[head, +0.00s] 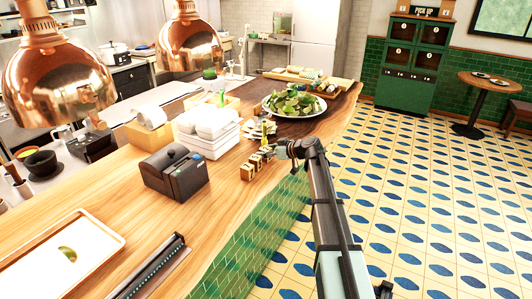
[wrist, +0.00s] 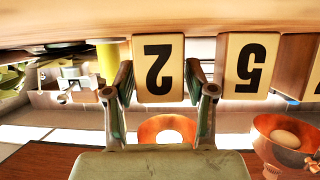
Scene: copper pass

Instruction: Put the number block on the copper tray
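Wooden number blocks stand in a row near the counter's right edge. In the wrist view, which is upside down, a block with a black 2 (wrist: 158,68) sits between the two fingers of my gripper (wrist: 160,92). A block with a 5 (wrist: 249,66) stands to its right, and another block (wrist: 298,68) is cut off at the right edge. The fingers are apart, straddling the 2 block; firm contact does not show. In the head view my gripper (head: 276,150) is at the far end of the row of blocks (head: 247,173).
A black printer (head: 175,172) and stacked white containers (head: 207,130) stand left of the blocks. A yellow object (head: 268,128) stands just behind them. A plate of greens (head: 294,102) is farther back. A pale tray (head: 60,258) and a black rail (head: 150,268) lie in front.

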